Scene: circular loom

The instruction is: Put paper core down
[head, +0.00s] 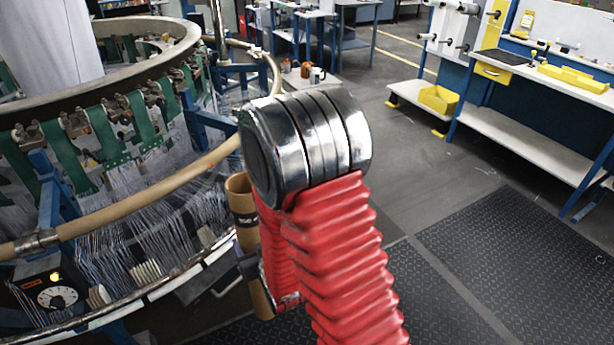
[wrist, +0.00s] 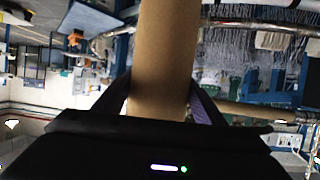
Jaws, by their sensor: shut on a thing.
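The paper core is a brown cardboard tube (head: 241,205), seen in the head view just left of my red-sleeved arm and standing close to upright. Its middle is partly hidden by my arm and gripper. In the wrist view the core (wrist: 163,60) runs up from between the fingers of my gripper (wrist: 160,103), which are closed on its two sides. My gripper shows only in part in the head view (head: 249,262), beside the core. The core is held in the air in front of the loom.
The circular loom (head: 120,80) with its tan ring rail (head: 150,195) and threads fills the left, close to the core. A workbench (head: 530,130) with a yellow bin (head: 440,99) stands at the right. Black floor mats (head: 530,260) lie clear at lower right.

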